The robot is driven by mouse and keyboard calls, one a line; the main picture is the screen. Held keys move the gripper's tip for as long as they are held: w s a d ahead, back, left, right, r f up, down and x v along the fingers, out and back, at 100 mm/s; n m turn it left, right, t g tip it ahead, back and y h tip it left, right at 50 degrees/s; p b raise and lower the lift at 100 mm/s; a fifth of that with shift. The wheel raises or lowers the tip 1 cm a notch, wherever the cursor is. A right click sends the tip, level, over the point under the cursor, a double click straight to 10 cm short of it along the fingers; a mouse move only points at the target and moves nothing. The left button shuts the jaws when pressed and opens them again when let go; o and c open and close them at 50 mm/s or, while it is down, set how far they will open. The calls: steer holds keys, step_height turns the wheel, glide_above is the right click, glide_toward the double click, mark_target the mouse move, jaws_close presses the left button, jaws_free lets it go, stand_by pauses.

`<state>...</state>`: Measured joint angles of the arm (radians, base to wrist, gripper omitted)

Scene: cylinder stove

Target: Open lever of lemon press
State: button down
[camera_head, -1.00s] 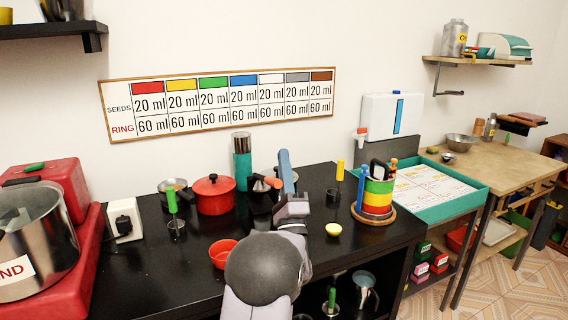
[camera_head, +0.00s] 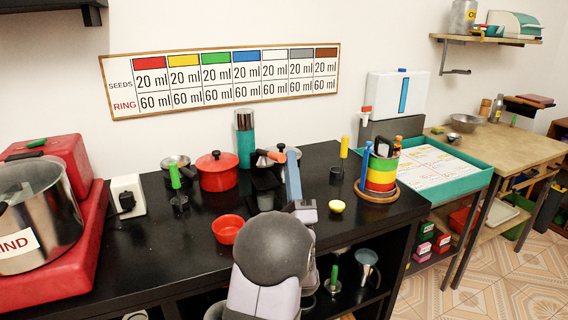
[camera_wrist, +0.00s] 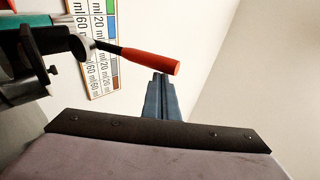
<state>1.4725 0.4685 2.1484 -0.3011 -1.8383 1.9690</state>
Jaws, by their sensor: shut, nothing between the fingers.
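The lemon press (camera_head: 263,180) stands on the black counter, with a dark body and a grey upper part. Its lever has a red handle, which shows large in the wrist view (camera_wrist: 145,60), sticking out sideways from a metal joint. My gripper (camera_head: 291,150) is shut and empty, its blue fingers pointing up beside the press on its right. In the wrist view my fingertips (camera_wrist: 161,77) are close to the free end of the red handle. I cannot tell whether they touch it. My fingers and arm hide some of the counter behind them.
A teal cylinder (camera_head: 246,147) and a red pot (camera_head: 217,175) stand behind and left of the press. A red bowl (camera_head: 226,230) is left of my arm. A yellow lemon half (camera_head: 337,206) and a striped container (camera_head: 381,172) are to the right.

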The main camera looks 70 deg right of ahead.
steer(key=w+a+f+m+g+y+p, duration=0.3)
steer(key=w+a+m+g+y+p, duration=0.3)
steer(key=m+g, duration=0.75)
steer(key=w+a+f+m+g+y+p, duration=0.4)
steer(key=w+m+g+p, duration=0.3)
steer(key=m+g, duration=0.65)
steer(key=s+d+r+y+p, duration=0.1)
steer(key=s+d+r+p, duration=0.4)
steer(key=s+d+p, duration=0.1)
steer(key=shift+s+d+r, duration=0.2)
steer(key=shift+s+d, duration=0.25)
steer(key=shift+d, duration=0.6)
steer(key=shift+r, duration=0.1)
